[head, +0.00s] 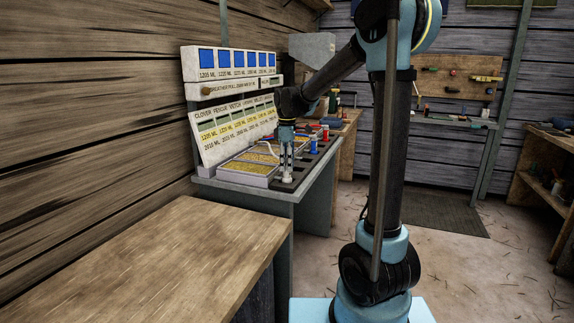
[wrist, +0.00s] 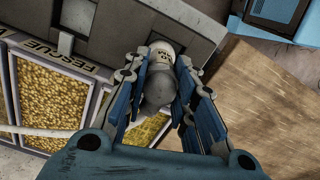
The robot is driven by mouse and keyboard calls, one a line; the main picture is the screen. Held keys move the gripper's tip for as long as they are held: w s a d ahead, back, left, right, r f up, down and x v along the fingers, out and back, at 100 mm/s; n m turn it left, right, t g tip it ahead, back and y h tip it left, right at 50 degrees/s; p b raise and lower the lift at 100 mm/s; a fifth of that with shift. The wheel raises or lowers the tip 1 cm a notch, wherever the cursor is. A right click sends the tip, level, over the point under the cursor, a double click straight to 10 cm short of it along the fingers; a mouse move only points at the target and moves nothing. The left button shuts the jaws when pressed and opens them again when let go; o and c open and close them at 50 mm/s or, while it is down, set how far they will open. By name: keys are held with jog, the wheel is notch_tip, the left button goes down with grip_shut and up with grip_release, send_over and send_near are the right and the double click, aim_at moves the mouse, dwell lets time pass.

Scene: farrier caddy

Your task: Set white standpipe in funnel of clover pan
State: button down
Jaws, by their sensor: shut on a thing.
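My gripper (head: 287,139) is at the near end of the bench, pointing down. Its blue fingers (wrist: 164,62) are shut on the white standpipe (wrist: 160,56), which has a pale end with small dark marks and a greyer body. In the head view the standpipe (head: 287,164) is upright between the fingers, above or at the grey strip along the bench front. Whether its lower end touches the strip I cannot tell. Pans of golden grain (wrist: 50,95) lie beside it, also in the head view (head: 247,166). I cannot tell which is the clover pan, nor make out its funnel.
A blue standpipe (head: 312,147) and a red one (head: 325,134) stand farther along the strip, close to my gripper. A lettered sign board (head: 232,131) leans behind the pans. A wooden table (head: 150,255) with a bare top is in front.

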jog(key=shift+f, duration=0.1)
jog(key=c, duration=1.2)
grip_release()
jog(key=shift+c, duration=0.2)
notch_tip(320, 180, up, 12)
jog(key=shift+f, duration=0.1)
